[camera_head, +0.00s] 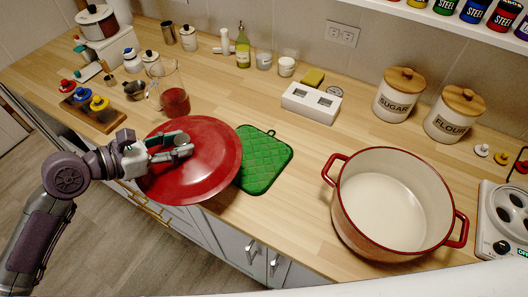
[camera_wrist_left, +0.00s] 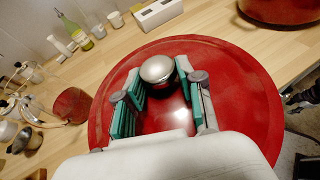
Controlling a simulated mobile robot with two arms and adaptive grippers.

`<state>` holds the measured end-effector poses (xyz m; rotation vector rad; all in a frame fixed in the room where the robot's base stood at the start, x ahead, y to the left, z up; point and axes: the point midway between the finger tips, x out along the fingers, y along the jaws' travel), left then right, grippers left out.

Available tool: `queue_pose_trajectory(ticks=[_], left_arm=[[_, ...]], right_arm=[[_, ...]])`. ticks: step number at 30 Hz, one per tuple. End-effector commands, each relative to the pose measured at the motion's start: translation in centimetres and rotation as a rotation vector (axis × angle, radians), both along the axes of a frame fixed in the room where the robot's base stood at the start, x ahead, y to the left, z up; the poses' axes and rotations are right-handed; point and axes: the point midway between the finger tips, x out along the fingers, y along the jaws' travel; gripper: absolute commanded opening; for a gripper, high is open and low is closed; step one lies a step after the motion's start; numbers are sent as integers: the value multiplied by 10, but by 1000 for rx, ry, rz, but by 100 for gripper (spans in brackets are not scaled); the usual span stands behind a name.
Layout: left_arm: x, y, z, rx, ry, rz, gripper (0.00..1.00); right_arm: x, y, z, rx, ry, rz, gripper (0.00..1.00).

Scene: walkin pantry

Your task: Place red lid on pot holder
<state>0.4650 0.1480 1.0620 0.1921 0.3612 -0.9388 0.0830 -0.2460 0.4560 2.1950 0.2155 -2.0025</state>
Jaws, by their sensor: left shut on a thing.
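The large round red lid (camera_head: 215,165) is in the grip of my left gripper (camera_head: 180,150), which is closed around its knob. The left wrist view shows the silver knob (camera_wrist_left: 157,69) between the green finger pads, with the red lid (camera_wrist_left: 235,95) spread out below. The lid is over the counter's front edge, left of the green quilted pot holder (camera_head: 266,165), and hides the pot holder's left part. The pot holder lies flat on the counter. The open red pot (camera_head: 345,205), cream and empty inside, stands to the right.
A measuring jug with red contents (camera_head: 174,100) stands behind the lid. A white block (camera_head: 311,103) with a sponge sits behind the pot holder. Sugar (camera_head: 398,95) and flour canisters (camera_head: 454,115) stand at the back right. The counter between pot holder and pot is clear.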

Motion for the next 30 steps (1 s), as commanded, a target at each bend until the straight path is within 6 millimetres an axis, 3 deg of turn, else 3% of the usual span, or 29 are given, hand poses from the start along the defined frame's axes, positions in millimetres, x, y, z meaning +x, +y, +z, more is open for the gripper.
queue_pose_trajectory(ticks=[1,6,12,15,19,30], left_arm=[[13,-14,1,-11,-18,-9,0],[44,-65,1,-12,-17,-61,0],[65,-118,9,-10,-14,-124,0],[70,-134,13,-10,-13,-142,0],[72,-144,9,-8,-8,-152,0],[73,-145,-34,-10,-7,-154,0]], right_arm=[[1,2,-7,2,-1,0,40],[1,8,-19,10,-2,0,40],[3,19,-27,24,-5,-1,40],[4,20,-29,24,-5,-1,40],[3,17,-31,21,-5,0,40],[3,7,-31,8,-4,-3,40]])
